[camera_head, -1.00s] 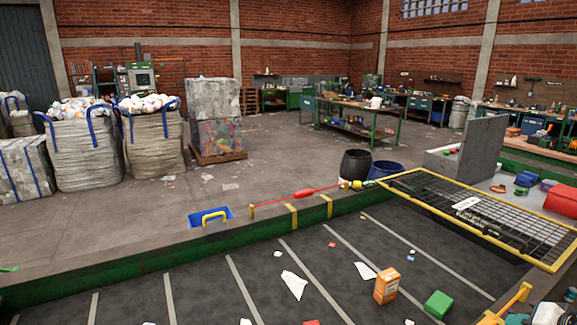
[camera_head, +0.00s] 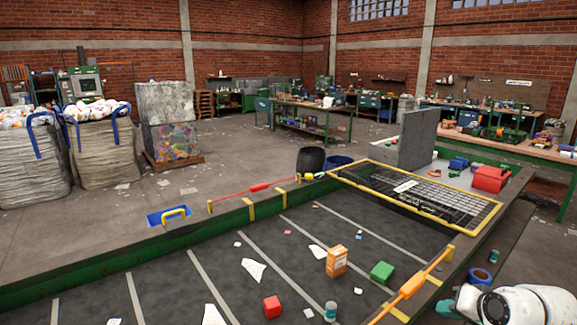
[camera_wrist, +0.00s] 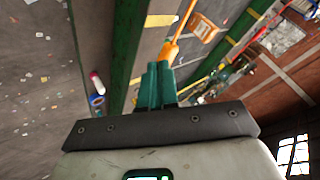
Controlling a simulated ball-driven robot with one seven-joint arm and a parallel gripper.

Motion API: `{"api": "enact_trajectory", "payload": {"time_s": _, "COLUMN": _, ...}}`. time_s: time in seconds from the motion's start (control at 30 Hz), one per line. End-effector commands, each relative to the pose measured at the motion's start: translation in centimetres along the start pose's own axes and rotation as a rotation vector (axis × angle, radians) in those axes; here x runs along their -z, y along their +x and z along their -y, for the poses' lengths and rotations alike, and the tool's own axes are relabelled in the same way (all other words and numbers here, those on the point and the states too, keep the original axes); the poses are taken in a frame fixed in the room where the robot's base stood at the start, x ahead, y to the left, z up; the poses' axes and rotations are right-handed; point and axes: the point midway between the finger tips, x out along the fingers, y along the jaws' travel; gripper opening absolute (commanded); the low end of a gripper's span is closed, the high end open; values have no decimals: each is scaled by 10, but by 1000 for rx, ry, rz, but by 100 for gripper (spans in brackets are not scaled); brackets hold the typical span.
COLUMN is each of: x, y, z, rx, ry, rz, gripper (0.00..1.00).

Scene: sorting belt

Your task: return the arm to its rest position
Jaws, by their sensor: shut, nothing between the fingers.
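My gripper (camera_wrist: 158,72) shows in the wrist view as two teal fingers close together, shut and empty. They point away from the dark palm plate, over the green belt edge near an orange handle; I cannot tell whether they touch it. In the head view part of my white arm (camera_head: 520,305) shows at the lower right corner, beside the belt's near edge.
The dark belt (camera_head: 225,272) carries an orange carton (camera_head: 337,261), a green block (camera_head: 382,271), a red block (camera_head: 272,307) and scraps. A blue tape roll (camera_head: 481,275) lies close to my arm.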

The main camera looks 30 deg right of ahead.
Motion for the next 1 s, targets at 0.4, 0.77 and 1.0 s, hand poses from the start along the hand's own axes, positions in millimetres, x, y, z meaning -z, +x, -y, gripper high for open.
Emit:
{"api": "enact_trajectory", "payload": {"time_s": 0.4, "x": -101, "y": 44, "z": 43, "rx": 26, "ry": -139, "rz": 157, "gripper": 0}}
{"api": "enact_trajectory", "payload": {"time_s": 0.77, "x": -257, "y": 59, "z": 48, "rx": -16, "ry": -412, "rz": 406, "gripper": 0}}
{"api": "enact_trajectory", "payload": {"time_s": 1.0, "x": -338, "y": 44, "z": 13, "rx": -86, "ry": -650, "rz": 560, "gripper": 0}}
